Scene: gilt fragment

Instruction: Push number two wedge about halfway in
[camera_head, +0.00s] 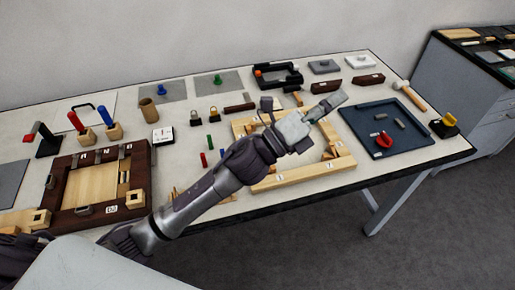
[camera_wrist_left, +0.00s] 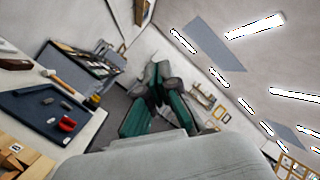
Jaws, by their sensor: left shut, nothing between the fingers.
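The light wooden frame (camera_head: 305,176) lies on the table with number labels along its front bar. Small wooden wedge-like pieces (camera_head: 328,155) sit at its right inner corner. The labels are too small to read surely, so I cannot tell which wedge is number two. My left gripper (camera_head: 334,103) is shut and empty above the frame's back right part. My arm hides the frame's middle and left inside. In the left wrist view the gripper's green-padded fingers (camera_wrist_left: 160,86) point away from the table, and a labelled wooden piece (camera_wrist_left: 15,150) shows at lower left. My right gripper is out of view.
A blue tray (camera_head: 358,128) with a red magnet-like piece (camera_head: 383,139) lies right of the frame; a mallet (camera_head: 409,95) lies behind it. A dark wooden frame (camera_head: 140,165) lies left. Small coloured pegs (camera_head: 209,142) stand near my arm. Several blocks line the back.

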